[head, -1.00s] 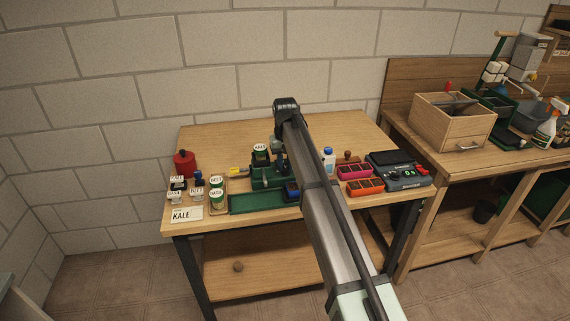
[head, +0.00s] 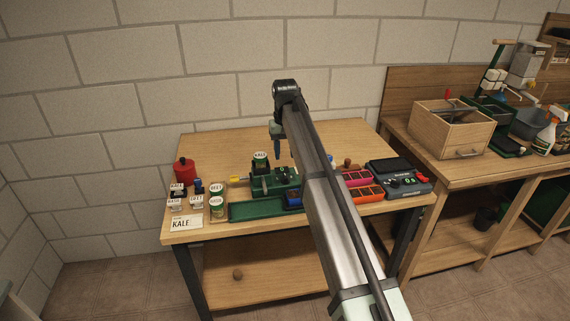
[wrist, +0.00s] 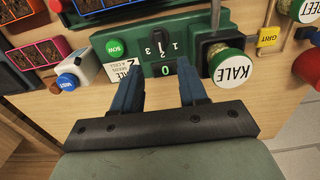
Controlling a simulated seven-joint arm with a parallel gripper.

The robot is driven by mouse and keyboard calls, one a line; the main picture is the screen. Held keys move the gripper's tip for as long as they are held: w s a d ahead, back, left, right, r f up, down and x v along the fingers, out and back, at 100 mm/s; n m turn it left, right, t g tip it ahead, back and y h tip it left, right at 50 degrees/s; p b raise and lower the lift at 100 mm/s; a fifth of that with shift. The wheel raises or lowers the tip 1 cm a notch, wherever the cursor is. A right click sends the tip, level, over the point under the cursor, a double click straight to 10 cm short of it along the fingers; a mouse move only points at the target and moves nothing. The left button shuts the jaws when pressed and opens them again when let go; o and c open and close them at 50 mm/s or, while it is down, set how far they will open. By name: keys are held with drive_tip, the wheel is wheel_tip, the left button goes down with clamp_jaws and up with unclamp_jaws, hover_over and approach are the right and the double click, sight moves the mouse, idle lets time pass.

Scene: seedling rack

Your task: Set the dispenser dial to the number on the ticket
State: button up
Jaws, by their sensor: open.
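The green seed dispenser (head: 288,178) stands at the middle of the table. In the wrist view its dark dial (wrist: 160,40) is ahead of my fingertips, with the numbers 1, 2 and 3 by it. I cannot tell surely which number the dial points to. A small window below it shows a green 0 (wrist: 166,70). The white ticket (wrist: 122,72), left of the dial, shows a large 2 and "A CELL"; my left finger partly hides it. A KALE canister (wrist: 232,70) sits on the dispenser, right of my fingers. My gripper (wrist: 160,82) is open and empty, above the dispenser.
A green SOW button (wrist: 115,47) is near the ticket. A white bottle with a blue cap (wrist: 84,69) and pink (head: 354,178) and orange (head: 366,193) trays are close by. A KALE card (head: 185,223) lies front left. The table's back is clear.

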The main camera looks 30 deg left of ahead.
drive_tip(key=shift+r, duration=2.75)
drive_tip(key=s+d+f, duration=0.1)
drive_tip(key=d+f, duration=0.3)
drive_tip(key=d, duration=0.1)
drive_tip(key=s+d+f+n, duration=0.1)
drive_tip(key=s+d+f, duration=0.1)
drive_tip(key=d+f, duration=0.2)
drive_tip(key=s+d+f+n+h, duration=0.1)
drive_tip(key=s+d+f, duration=0.1)
drive_tip(key=d+f, duration=0.2)
drive_tip(key=shift+s+d, duration=0.25)
drive_tip(key=shift+d, duration=0.9)
drive_tip(key=s+d+f+m+g+h, duration=0.1)
drive_tip(key=s+d+f+m+g, duration=0.15)
drive_tip(key=d+f, duration=1.35)
drive_tip(key=s+d+f+m+g, duration=0.1)
drive_tip(key=s+d+f+m, duration=0.15)
drive_tip(key=d+f, duration=1.3)
drive_tip(key=s+d+f+m+g, duration=0.2)
drive_tip(key=s+d+f+m, duration=0.1)
drive_tip(key=s+d+f, duration=1)
drive_tip(key=s+d+f+m+y, duration=0.1)
drive_tip(key=s+d+f, duration=0.1)
drive_tip(key=s, duration=0.7)
drive_tip(key=s+d+f+m+g+y, duration=0.1)
drive_tip(key=s+f, duration=0.4)
drive_tip(key=s, duration=0.5)
drive_tip(key=shift+d+m, duration=0.5)
drive_tip(key=shift+d, duration=0.5)
